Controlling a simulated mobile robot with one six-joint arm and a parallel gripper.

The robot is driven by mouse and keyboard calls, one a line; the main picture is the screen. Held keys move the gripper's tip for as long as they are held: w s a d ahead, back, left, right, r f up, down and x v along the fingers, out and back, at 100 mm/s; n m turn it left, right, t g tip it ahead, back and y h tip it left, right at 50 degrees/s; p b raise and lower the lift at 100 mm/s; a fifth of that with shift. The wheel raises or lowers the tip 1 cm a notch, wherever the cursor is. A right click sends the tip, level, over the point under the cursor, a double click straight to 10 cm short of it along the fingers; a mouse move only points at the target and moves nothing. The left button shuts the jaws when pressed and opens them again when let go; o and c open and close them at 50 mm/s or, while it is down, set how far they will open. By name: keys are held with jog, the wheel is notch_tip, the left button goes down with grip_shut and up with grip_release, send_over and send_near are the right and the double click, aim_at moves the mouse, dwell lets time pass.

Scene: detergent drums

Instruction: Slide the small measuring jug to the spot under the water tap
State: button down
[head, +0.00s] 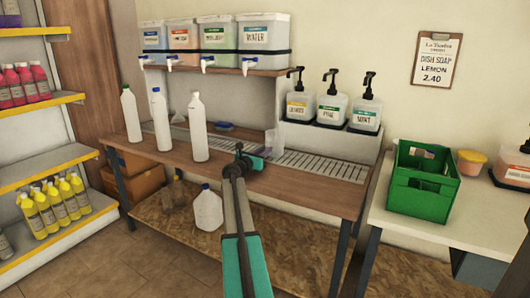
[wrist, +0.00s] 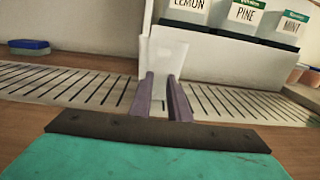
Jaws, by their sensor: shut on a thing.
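The small measuring jug (head: 276,142) is pale and translucent. It stands at the slatted drip tray (head: 325,166), in front of the wall-side ledge with the pump bottles. In the wrist view the jug (wrist: 163,55) is upright between the two purple fingers of my gripper (wrist: 161,88), which is shut on its lower part. In the head view my gripper (head: 258,154) is low over the counter and partly hides the jug's base. The water tap (head: 247,66) is under the WATER drum (head: 262,38) on the shelf, up and left of the jug.
Three white bottles (head: 199,130) stand on the counter at left. A blue sponge (head: 224,126) lies behind, left of the jug. Pump bottles (head: 331,101) stand on a ledge at right. A green crate (head: 421,187) is on the right table. The right part of the tray is clear.

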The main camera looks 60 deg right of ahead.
jog(key=shift+w+a+p, duration=0.15)
jog(key=shift+w+p, duration=0.35)
jog(key=shift+w, duration=2.2)
jog(key=shift+w+a+p, duration=0.2)
jog(key=shift+w+p, duration=0.35)
jog(key=shift+w, duration=2.15)
jog(key=shift+w, duration=0.1)
jog(key=shift+w+a+p, duration=0.15)
jog(key=shift+w+p, duration=0.45)
jog(key=shift+w, duration=2)
jog(key=c, duration=1.6)
grip_release()
jog(key=a+p, duration=0.1)
jog(key=a, duration=1.2)
jog(key=shift+s+a, duration=0.1)
jog(key=shift+a, duration=0.3)
